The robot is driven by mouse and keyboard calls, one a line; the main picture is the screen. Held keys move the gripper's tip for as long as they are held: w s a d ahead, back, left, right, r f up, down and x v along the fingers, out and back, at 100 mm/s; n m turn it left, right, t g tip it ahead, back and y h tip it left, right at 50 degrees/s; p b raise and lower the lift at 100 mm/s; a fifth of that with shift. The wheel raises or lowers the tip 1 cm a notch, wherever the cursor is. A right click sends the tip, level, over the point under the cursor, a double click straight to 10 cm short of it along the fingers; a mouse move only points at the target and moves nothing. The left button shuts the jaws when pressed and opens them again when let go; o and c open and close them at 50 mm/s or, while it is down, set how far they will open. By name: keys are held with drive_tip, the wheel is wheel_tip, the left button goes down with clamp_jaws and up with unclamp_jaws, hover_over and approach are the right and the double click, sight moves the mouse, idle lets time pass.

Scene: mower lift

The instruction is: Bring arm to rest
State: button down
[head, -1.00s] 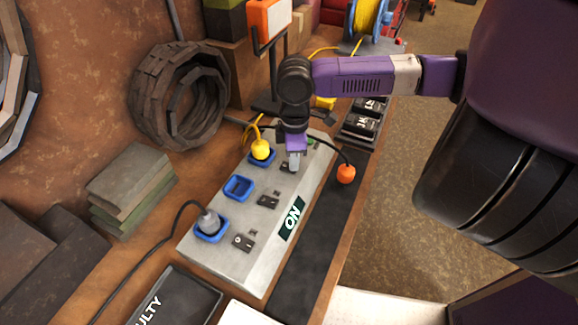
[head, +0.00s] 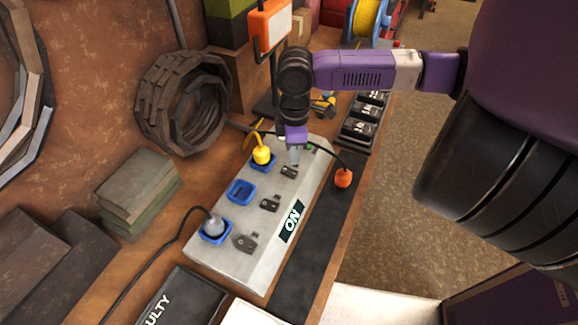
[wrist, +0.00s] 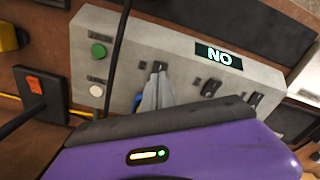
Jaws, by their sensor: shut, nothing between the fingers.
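My purple arm (head: 355,70) reaches in from the right in the head view. My gripper (head: 294,156) points down over the far end of the grey power box, close to its far switch; contact cannot be told. In the wrist view the gripper (wrist: 155,92) is shut and empty, its fingertips beside a black switch. The grey power box (head: 232,262) bears a lit ON label (head: 291,221), three black switches and three blue sockets. A yellow plug (head: 262,153) sits in the far socket and a grey plug (head: 213,224) in the near one. The middle socket (head: 241,190) is empty.
An orange plug (head: 343,178) lies on the black strip right of the box. An orange work lamp (head: 270,28) stands behind my arm. Black batteries (head: 361,130) lie at the far right. Floor on the right is clear.

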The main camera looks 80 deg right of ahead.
drive_tip(key=shift+r+p, duration=0.6)
drive_tip(key=shift+r, duration=0.35)
